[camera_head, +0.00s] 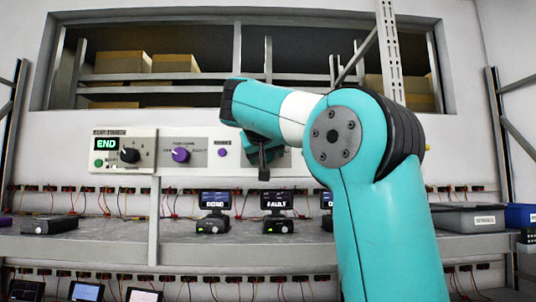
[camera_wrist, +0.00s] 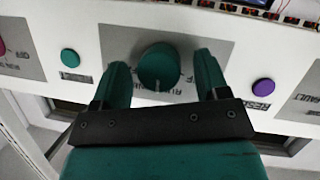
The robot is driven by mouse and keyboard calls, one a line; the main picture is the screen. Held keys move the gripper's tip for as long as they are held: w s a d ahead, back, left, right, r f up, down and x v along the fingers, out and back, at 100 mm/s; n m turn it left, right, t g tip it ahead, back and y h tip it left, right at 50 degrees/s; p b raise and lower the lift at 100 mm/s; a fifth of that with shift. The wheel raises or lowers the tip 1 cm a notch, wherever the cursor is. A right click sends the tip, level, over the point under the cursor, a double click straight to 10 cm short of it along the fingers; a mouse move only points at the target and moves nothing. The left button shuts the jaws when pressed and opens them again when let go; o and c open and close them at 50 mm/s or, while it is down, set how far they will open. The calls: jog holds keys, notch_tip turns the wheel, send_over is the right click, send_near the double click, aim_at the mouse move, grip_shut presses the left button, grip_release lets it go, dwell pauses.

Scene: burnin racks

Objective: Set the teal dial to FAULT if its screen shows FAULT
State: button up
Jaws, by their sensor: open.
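The teal dial (camera_wrist: 158,66) sits on a grey plate in the wrist view, with a light mark near its lower edge. My gripper (camera_wrist: 162,78) is open, with one finger on each side of the dial; I cannot tell whether they touch it. In the head view my arm hides the dial, and the gripper (camera_head: 264,168) shows only partly in front of the panel. On the shelf below, one small screen (camera_head: 277,200) seems to read FAULT. A screen to its left (camera_head: 215,200) shows another word, too small to read surely.
The panel also bears a purple dial (camera_head: 181,154), a black dial (camera_head: 130,155) beside a display reading END (camera_head: 106,143), a teal button (camera_wrist: 70,57) and a purple button (camera_wrist: 263,87). A third screen (camera_head: 326,200) is partly hidden by my arm.

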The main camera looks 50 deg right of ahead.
jog(key=c, duration=0.9)
jog(key=shift+b, duration=0.3)
jog(key=m+t+b, duration=0.1)
jog(key=b, duration=0.1)
jog(key=m+y+b, duration=0.1)
jog(key=m+b, duration=0.1)
jog(key=shift+s+d+f+t+y, duration=0.15)
jog(key=shift+f+t+y, duration=0.15)
jog(key=shift+t, duration=0.1)
jog(key=m+t+b, duration=0.1)
jog(key=b, duration=0.2)
jog(key=m+y+b, duration=0.1)
jog(key=m+b, duration=0.1)
jog(key=b, duration=0.1)
jog(key=shift+s+d+t, duration=0.1)
jog(key=shift+s+t, duration=0.05)
jog(key=shift+t, duration=0.25)
jog(key=shift+r+m+t+y+b, duration=0.2)
jog(key=shift+m+t+y+b, duration=0.3)
jog(key=shift+m+t, duration=0.9)
jog(key=shift+m+g, duration=0.3)
jog(key=shift+m, duration=0.3)
